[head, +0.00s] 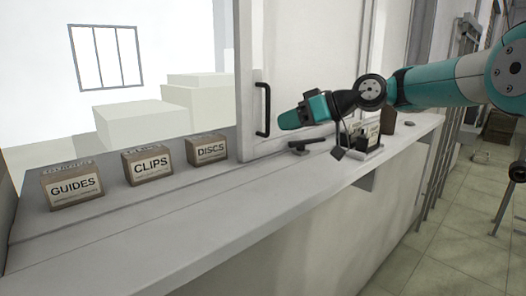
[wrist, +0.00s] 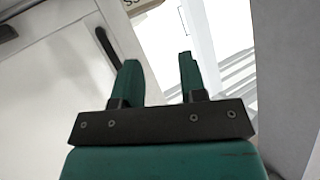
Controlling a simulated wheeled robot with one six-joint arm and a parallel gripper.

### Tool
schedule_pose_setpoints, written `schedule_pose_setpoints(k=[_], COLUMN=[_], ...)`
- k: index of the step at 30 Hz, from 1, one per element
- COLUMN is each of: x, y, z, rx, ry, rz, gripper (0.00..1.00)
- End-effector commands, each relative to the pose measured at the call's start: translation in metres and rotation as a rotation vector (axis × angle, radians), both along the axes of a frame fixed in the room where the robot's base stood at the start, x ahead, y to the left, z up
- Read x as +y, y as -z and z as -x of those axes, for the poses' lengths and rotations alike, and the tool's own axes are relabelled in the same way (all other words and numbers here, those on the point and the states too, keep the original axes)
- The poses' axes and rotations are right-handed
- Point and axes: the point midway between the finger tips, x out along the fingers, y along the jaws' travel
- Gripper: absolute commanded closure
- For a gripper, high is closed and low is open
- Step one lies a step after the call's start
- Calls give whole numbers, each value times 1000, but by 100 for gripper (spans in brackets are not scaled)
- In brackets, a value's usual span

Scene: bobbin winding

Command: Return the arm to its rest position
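My gripper (wrist: 160,78) shows in the wrist view with its two green fingers apart and nothing between them. In the head view my gripper (head: 284,122) is at the end of my teal and black arm, held above the counter, pointing left near the black door handle. The arm reaches in from the upper right. A small black and white device (head: 362,140) stands on the counter below the wrist, partly hidden by the arm.
Boxes marked GUIDES (head: 74,187), CLIPS (head: 148,164) and DISCS (head: 208,149) stand on the left of the counter (head: 190,225). A black handle (head: 263,110) sticks out from the white panel. A dark piece (head: 305,145) lies near the device. The front counter is clear.

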Motion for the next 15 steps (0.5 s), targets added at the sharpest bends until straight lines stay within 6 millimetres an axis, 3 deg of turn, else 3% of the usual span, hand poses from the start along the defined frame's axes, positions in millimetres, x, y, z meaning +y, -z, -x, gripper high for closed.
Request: schedule_pose_setpoints(k=[1, 3, 7, 12, 15], x=[6, 8, 1, -28, -48], y=[13, 30, 70, 131, 160], z=[29, 69, 154, 269, 320], rx=[53, 132, 282, 456, 531], ry=[13, 38, 82, 133, 157], rz=[51, 127, 274, 459, 544], gripper=[62, 62, 62, 62, 62])
